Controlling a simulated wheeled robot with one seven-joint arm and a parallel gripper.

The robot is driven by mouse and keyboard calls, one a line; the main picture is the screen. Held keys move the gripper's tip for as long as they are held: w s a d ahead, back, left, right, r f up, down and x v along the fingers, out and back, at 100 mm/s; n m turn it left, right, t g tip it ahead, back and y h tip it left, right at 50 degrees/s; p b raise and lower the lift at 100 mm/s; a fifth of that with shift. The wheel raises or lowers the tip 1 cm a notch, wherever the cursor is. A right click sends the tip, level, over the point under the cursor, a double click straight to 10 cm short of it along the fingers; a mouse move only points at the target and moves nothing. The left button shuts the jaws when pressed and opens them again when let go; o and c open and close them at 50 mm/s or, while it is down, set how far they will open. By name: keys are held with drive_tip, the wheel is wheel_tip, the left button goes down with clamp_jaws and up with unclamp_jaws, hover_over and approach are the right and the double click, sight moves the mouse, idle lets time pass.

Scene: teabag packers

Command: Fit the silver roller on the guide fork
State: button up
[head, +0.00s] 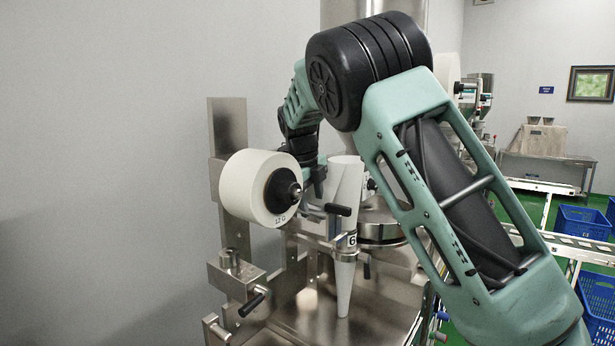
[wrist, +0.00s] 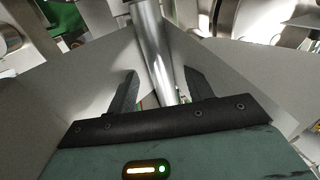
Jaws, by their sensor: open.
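My gripper (wrist: 158,88) is open in the wrist view, its two dark fingers apart. A smooth silver cylinder (wrist: 152,40) shows beyond and between the fingers; I cannot tell whether it is the silver roller or a machine tube, or whether the fingers touch it. In the head view my gripper (head: 319,180) is at the machine, between the white paper reel (head: 242,185) and the white paper cone (head: 343,190), pointing down. A small bracket with a dark handle (head: 338,209) is just below it. I cannot make out the guide fork clearly.
The reel sits on a dark hub close to the left of my gripper. A steel machine table (head: 310,315) lies below, with a knobbed bracket (head: 235,270) at its left. Blue crates (head: 583,222) and a conveyor are at the right.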

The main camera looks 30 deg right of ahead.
drive_tip(key=b+v, duration=0.2)
drive_tip(key=v, duration=1.4)
drive_tip(key=shift+r, duration=0.35)
drive_tip(key=shift+s+f, duration=0.1)
